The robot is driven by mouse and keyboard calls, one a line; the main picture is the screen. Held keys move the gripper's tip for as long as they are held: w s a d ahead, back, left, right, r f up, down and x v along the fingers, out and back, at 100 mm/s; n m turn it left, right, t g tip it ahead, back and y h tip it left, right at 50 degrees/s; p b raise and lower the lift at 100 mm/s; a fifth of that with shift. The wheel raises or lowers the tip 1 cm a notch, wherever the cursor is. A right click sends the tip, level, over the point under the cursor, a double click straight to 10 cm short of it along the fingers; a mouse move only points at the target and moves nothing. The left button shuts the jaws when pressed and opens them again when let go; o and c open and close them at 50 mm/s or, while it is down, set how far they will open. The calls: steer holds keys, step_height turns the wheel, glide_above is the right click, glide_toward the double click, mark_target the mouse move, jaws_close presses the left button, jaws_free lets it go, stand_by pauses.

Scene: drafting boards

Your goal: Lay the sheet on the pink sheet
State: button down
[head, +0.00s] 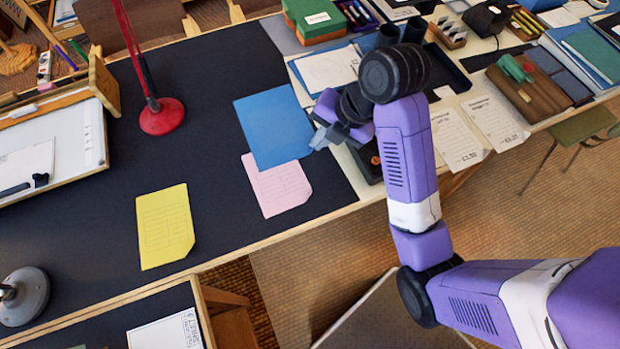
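The blue sheet (272,127) is flat and covers the upper part of the pink sheet (279,190). The pink sheet lies on the dark board (215,175), its lower part bare with faint lines. My gripper (319,139) is at the right edge of the blue sheet, its fingers closed on that edge. The blue sheet seems to be held slightly above the board, though the height is hard to judge. It is offset up and left from the pink sheet. The fingertips are small and partly hidden.
A yellow sheet (165,226) lies at lower left on the board. A red lamp base (162,116) stands at upper left, and a framed whiteboard (52,150) is at far left. White papers (458,138) and cases crowd the right. The board between the yellow and pink sheets is clear.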

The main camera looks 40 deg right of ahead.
step_height(320, 180, down, 13)
steer(key=b, duration=0.4)
steer(key=shift+f, duration=2.6)
steer(key=shift+f, duration=0.4)
steer(key=shift+f+b, duration=0.15)
steer(key=shift+b, duration=0.15)
steer(key=c, duration=1.7)
jaws_free()
